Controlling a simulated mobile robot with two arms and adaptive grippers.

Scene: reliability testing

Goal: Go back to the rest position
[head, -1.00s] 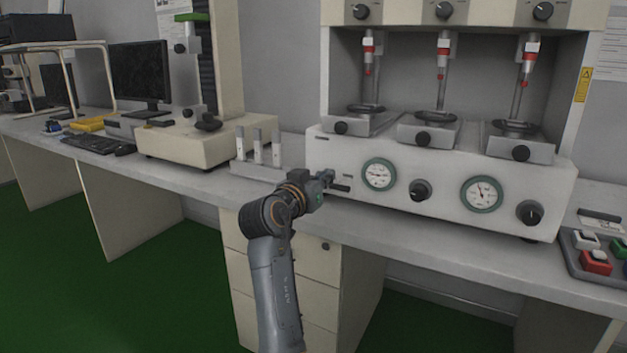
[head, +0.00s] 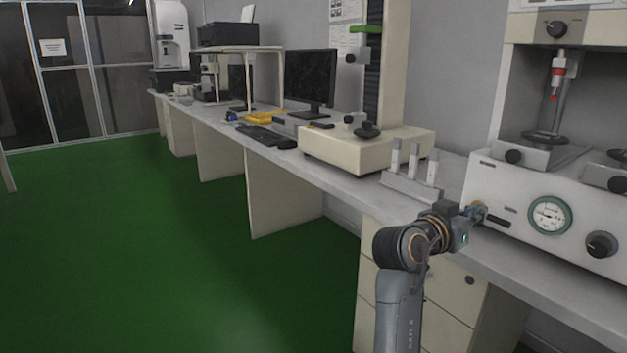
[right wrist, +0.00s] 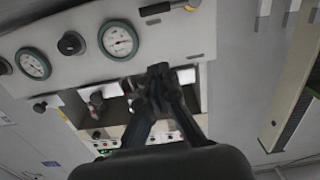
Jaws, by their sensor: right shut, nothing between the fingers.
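My right gripper (head: 478,212) is at the lower right of the head view, its arm rising from the bottom edge. It is in front of the left end of the testing machine (head: 484,190), above the bench's front edge. In the right wrist view the gripper (right wrist: 158,72) has its fingertips together with nothing between them. The machine's gauges, one of them the round gauge (right wrist: 118,40), show beyond the fingers there. I cannot tell from the views whether the fingers touch the machine. My left gripper is in neither view.
A small rack with upright pieces (head: 410,187) stands on the bench (head: 340,178) left of the machine. A beige test stand (head: 365,150), a monitor (head: 310,82) and a keyboard (head: 258,137) are further left. The green floor (head: 130,240) at the left is open.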

